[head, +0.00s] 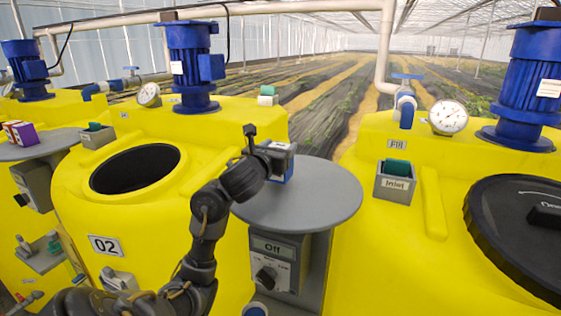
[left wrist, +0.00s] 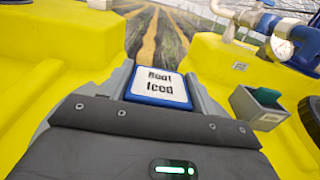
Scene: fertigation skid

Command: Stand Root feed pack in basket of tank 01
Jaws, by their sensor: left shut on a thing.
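My left gripper (head: 281,158) is above the round grey table (head: 325,195) and is shut on the Root feed pack. In the left wrist view the Root feed pack (left wrist: 158,88), blue with a white label, sits between the two grey fingers. In the head view the gripper mostly hides it. I cannot tell whether the pack touches the table. No tank marked 01 is readable, and I cannot tell which holder is its basket. My right gripper is out of view.
Yellow tank 02 (head: 75,205) at the left has an open round hatch. The yellow tank (head: 375,250) at the right has a closed black lid (head: 525,225) and a grey holder labelled Inlet (head: 394,184) with a green thing in it. A control box (head: 272,262) reads Off.

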